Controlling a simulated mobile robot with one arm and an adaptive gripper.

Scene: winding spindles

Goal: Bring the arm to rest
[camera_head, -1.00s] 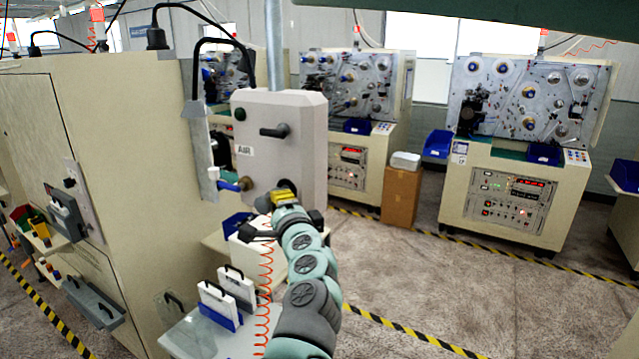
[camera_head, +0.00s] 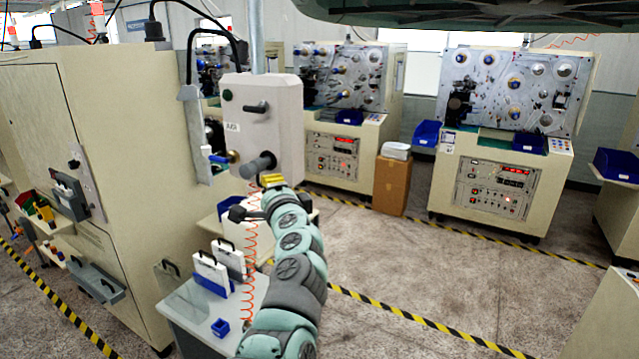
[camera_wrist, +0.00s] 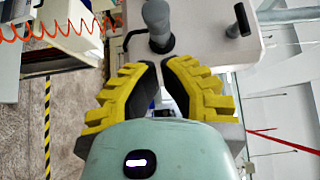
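My arm (camera_head: 298,245) reaches forward from the bottom of the head view. My gripper (camera_head: 272,180), with yellow fingers, is at its end, in front of the grey wall box (camera_head: 285,95). In the wrist view my gripper (camera_wrist: 160,65) shows a narrow gap between its black-padded fingertips, with nothing held in it. A grey cylinder (camera_head: 259,164) sticks out from the box's lower front, just beside and above the fingers. In the wrist view the cylinder (camera_wrist: 157,18) is beyond the fingertips and appears apart from them.
A black handle (camera_head: 255,108) is on the box. A coiled orange hose (camera_head: 250,285) hangs beside my arm. Below stands a table (camera_head: 180,310) with white cases (camera_head: 210,270) and a small blue bin (camera_head: 220,328). A beige cabinet (camera_head: 115,160) fills the left. Open floor (camera_head: 400,265) lies right.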

